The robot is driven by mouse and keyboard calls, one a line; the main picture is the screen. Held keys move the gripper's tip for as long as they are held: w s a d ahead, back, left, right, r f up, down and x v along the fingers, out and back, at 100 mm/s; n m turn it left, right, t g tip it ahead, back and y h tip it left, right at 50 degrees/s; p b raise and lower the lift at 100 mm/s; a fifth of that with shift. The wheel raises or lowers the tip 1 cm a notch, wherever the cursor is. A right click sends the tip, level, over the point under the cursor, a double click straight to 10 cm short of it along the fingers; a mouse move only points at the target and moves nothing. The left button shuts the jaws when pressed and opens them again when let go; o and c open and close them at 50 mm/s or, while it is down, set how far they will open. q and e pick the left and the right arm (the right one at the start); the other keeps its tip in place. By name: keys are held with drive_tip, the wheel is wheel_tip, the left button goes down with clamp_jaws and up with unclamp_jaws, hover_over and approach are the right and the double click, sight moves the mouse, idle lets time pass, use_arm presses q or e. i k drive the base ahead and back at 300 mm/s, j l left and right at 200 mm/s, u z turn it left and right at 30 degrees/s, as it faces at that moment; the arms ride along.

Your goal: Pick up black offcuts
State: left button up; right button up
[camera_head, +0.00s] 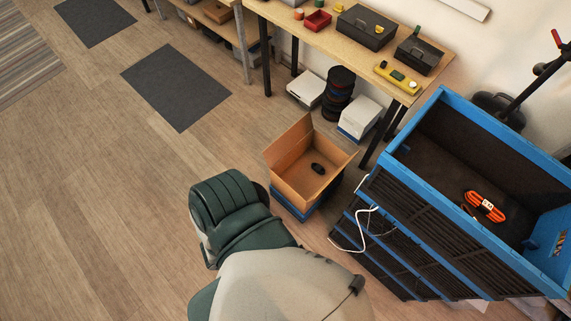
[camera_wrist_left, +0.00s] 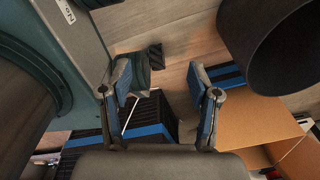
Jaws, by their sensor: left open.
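A small black piece (camera_head: 318,168), which looks like an offcut, lies inside an open cardboard box (camera_head: 290,163). My left gripper (camera_wrist_left: 160,75) shows in the left wrist view with its two blue-padded fingers apart. Beyond the fingertips is a small dark ribbed piece (camera_wrist_left: 155,57); I cannot tell what it is or whether it is touched. The cardboard box also shows at the lower right of the wrist view (camera_wrist_left: 245,120), to the right of the fingers. In the head view an arm of mine fills the bottom middle, and no fingers are visible there.
A large blue crate (camera_head: 466,117) with dark sides stands right of the box and holds an orange cable bundle (camera_head: 485,206). A white cable (camera_head: 363,225) hangs at its left side. A workbench (camera_head: 330,38) with dark cases stands behind.

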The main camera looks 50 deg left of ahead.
sight(318, 169)
drive_tip(key=u, duration=1.3)
